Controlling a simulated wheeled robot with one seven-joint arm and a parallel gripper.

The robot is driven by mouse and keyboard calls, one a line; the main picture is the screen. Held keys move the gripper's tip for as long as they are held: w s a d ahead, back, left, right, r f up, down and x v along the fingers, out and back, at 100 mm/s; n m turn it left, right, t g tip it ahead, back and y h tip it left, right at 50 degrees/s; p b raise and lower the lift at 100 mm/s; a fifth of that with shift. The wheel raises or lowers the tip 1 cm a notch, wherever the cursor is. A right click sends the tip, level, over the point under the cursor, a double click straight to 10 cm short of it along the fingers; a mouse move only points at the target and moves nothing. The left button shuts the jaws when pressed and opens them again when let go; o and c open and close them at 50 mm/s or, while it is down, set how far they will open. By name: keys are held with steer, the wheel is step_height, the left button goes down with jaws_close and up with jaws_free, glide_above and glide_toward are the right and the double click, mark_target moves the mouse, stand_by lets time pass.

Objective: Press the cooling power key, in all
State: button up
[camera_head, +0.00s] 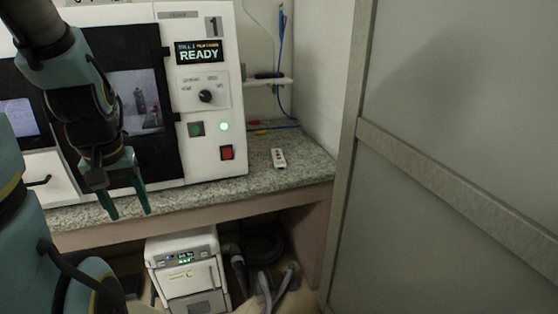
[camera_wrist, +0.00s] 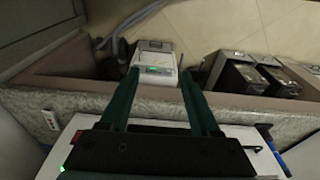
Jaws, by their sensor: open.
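A small white unit (camera_head: 199,276) stands on the floor under the bench. Its top front panel (camera_head: 184,259) has green lit digits and small lights; single keys are too small to read, so I cannot tell which is the cooling power key. The unit also shows between my fingers in the wrist view (camera_wrist: 153,47), with its green display (camera_wrist: 156,69) facing up the picture's middle. My gripper (camera_head: 127,213) is open and empty, pointing down in front of the bench edge, above and left of the unit. Its two teal fingers also show in the wrist view (camera_wrist: 160,72).
A white machine (camera_head: 238,150) with a READY display, a dial and green and red buttons stands on the granite bench (camera_head: 240,183). Hoses (camera_head: 262,245) lie beside the unit. Dark boxes (camera_wrist: 240,75) stand under the bench too.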

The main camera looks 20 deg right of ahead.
jaws_close()
stand_by(1.4)
